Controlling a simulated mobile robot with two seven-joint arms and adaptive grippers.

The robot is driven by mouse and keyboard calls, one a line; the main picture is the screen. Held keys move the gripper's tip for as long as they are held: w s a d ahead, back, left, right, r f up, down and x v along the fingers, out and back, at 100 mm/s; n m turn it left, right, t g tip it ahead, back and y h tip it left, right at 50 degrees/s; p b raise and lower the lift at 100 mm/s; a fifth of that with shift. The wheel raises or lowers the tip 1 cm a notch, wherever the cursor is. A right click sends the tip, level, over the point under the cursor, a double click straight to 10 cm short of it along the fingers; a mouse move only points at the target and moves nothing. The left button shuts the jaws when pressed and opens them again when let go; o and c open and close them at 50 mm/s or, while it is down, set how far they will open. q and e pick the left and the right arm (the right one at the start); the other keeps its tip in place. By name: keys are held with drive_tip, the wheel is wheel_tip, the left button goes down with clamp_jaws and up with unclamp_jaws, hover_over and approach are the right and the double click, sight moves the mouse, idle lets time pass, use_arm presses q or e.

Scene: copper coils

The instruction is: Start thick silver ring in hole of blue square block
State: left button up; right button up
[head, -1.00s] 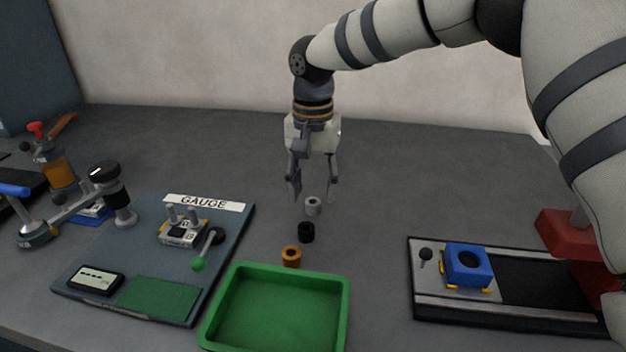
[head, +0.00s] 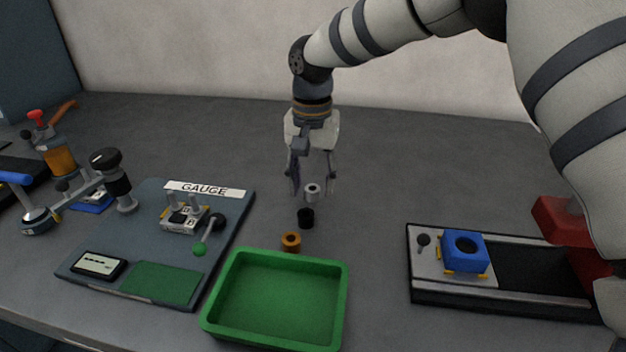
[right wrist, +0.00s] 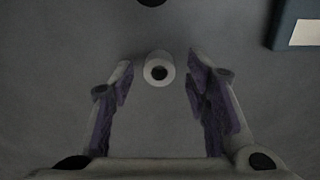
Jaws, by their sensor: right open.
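The thick silver ring (head: 312,190) stands on the grey table, the farthest of a row of three rings. In the right wrist view the ring (right wrist: 157,69) lies between and just beyond the tips of my open fingers. My right gripper (head: 312,188) points down at the ring, open and empty; in the wrist view its fingers (right wrist: 160,75) are on either side of it, apart from it. The blue square block (head: 465,252), with a dark round hole on top, sits on a fixture at the right. My left gripper is not in view.
A black ring (head: 306,217) and an orange ring (head: 291,241) stand in front of the silver one. A green tray (head: 343,300) lies nearer. A gauge board (head: 235,220) is to the left, a red press part (head: 562,220) at the right. The table between tray and fixture is clear.

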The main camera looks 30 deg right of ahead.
clamp_jaws()
drive_tip(key=shift+r+p, duration=0.3)
drive_tip(key=shift+r, duration=2.2)
